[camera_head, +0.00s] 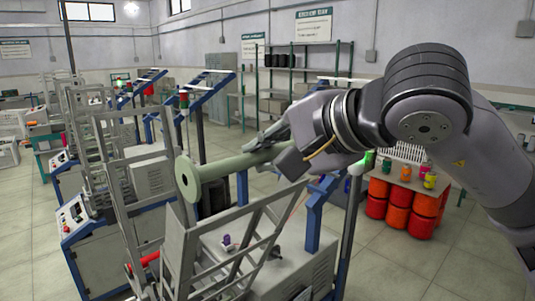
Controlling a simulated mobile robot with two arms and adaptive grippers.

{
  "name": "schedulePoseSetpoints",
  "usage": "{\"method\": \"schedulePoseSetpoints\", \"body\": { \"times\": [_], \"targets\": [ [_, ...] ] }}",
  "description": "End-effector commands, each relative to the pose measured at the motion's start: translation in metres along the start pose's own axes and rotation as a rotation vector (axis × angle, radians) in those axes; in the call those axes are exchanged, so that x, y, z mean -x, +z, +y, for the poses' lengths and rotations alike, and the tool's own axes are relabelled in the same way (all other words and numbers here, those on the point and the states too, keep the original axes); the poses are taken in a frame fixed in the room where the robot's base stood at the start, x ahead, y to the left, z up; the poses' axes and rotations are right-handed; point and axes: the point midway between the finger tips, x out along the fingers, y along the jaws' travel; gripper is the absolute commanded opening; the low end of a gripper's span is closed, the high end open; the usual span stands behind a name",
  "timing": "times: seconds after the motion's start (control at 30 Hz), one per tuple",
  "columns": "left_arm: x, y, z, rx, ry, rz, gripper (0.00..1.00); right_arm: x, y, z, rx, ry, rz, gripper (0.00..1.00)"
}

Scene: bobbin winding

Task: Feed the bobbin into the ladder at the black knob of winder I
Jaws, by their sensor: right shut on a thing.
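A pale grey-green bobbin (225,166) with a round flange at its left end is held level in the air near the middle of the view. My right gripper (277,152) is shut on its right part, and the gripper's fingers hide that end. A grey ladder-like frame (182,255) stands upright just below the bobbin's flange, on the nearest winder (285,272). The bobbin is above this ladder's top; I cannot tell whether they touch. A purple knob (227,241) and a small dark part (278,251) show on this winder. I cannot make out which is winder I. My left gripper is not in view.
More winders with grey ladders (105,150) and control panels (72,217) stand to the left. Red and orange drums (390,205) stand at the right under a small table (415,178) with coloured spools. Shelves (300,65) line the back. The tiled floor at lower right is clear.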

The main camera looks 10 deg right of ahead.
Motion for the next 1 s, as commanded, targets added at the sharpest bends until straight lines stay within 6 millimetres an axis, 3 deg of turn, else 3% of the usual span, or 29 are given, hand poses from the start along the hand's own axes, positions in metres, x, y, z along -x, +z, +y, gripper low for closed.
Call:
{"method": "schedulePoseSetpoints", "body": {
  "times": [1.0],
  "targets": [
    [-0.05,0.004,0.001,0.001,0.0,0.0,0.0,-0.042,0.0,0.033,0.0,0.0,0.0,0.0]
  ]
}}
